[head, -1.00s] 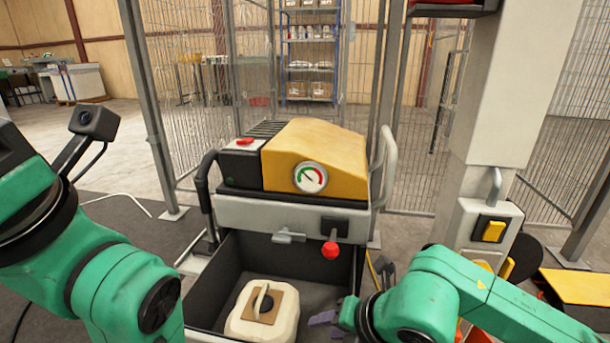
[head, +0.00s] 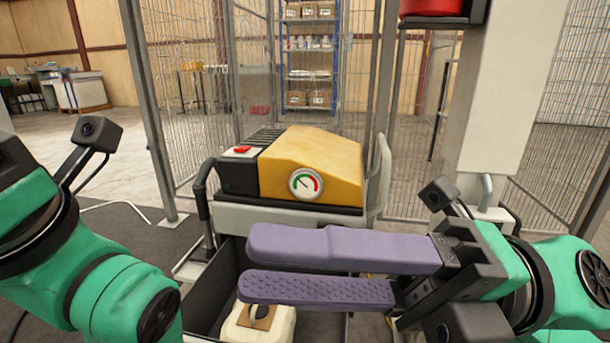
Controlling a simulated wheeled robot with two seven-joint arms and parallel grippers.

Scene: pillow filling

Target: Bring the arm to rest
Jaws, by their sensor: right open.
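My right gripper (head: 245,269) shows large in the middle of the head view, its two purple fingers pointing left with a gap between them. It is open, with nothing between the fingers. It is in front of the machine with the yellow cover (head: 312,165) and hides the machine's lower front. A cream pillow-like object (head: 282,328) with a brown patch lies in the dark bin (head: 222,290), partly hidden under the lower finger. My left arm comes in at the left edge; its gripper is not in view.
The machine carries a round gauge (head: 305,184), a red button (head: 242,149) and a side handle (head: 384,165). A pale column (head: 510,90) stands at the right, with a red object (head: 432,8) beside its top. Wire fencing (head: 200,90) runs behind.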

